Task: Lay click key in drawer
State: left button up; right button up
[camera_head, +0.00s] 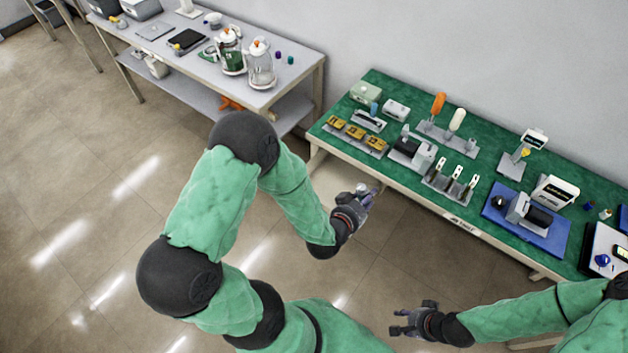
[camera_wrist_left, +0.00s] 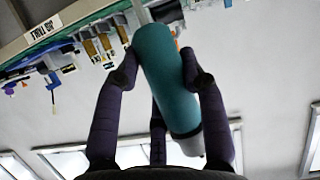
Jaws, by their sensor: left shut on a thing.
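My left gripper (camera_head: 366,205) is in front of the green bench's front edge, apart from it. In the left wrist view its fingers (camera_wrist_left: 158,68) are shut around a teal cylinder with a dark band and a pale end, which I take to be the handle of the click key (camera_wrist_left: 165,85). In the head view the held thing is mostly hidden by the fingers. A pale label (camera_head: 462,225) is on the bench's front edge; I cannot make out an open drawer. My right gripper (camera_head: 403,325) is lower right, empty, with its fingers apart.
The green bench (camera_head: 400,183) carries grey stands, yellow blocks, tools with orange and white handles, and a blue mat (camera_head: 492,213) with a device on it. A grey table (camera_head: 215,88) with two glass jugs stands at the upper left. The floor between is clear.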

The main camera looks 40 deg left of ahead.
aim_at(332, 198)
jog(key=i+l+u, duration=0.15)
jog(key=u, duration=0.3)
jog(key=i+l+u, duration=0.2)
jog(key=u, duration=0.2)
jog(key=i+l+u, duration=0.15)
jog(key=u, duration=0.3)
jog(key=i+l, duration=0.15)
jog(key=l, duration=0.25)
